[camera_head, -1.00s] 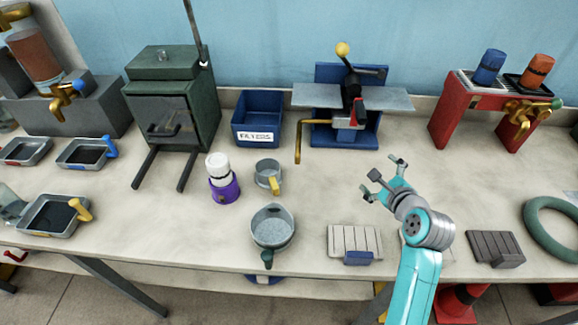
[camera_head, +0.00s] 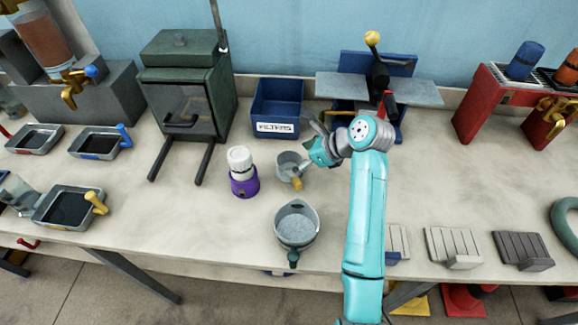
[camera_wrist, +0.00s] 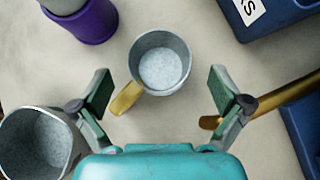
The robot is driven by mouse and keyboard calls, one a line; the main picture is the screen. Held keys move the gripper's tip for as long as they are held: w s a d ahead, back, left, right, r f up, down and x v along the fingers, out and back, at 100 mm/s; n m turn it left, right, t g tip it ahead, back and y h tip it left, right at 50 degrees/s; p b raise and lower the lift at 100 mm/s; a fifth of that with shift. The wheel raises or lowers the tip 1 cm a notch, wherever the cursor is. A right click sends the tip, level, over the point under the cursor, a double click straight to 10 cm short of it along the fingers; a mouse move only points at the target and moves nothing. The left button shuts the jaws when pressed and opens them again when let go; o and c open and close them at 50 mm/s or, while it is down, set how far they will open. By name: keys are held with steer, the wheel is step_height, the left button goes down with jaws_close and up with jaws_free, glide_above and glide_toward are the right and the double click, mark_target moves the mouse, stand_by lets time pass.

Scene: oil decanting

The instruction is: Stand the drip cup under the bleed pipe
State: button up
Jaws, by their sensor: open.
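The small grey metal cup with a yellow handle, the likely drip cup (camera_head: 287,165), stands upright on the bench. It also shows in the wrist view (camera_wrist: 162,62), its handle pointing to the lower left. My gripper (camera_head: 311,147) is open and empty, just right of the cup. In the wrist view my gripper's two fingers (camera_wrist: 160,88) are spread wide, with the cup ahead of the gap between them. The brass bleed pipe (camera_wrist: 268,100) runs at the right, behind the right finger.
A purple-based white bottle (camera_head: 242,173) stands left of the cup. A larger grey jug (camera_head: 297,226) stands in front, and also shows in the wrist view (camera_wrist: 38,140). The blue filters bin (camera_head: 277,108) is behind. Open bench lies right of my arm.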

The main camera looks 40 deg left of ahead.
mark_target(291, 161)
steer(key=shift+x, duration=2.8)
steer(key=shift+r, duration=0.1)
steer(key=c, duration=1.3)
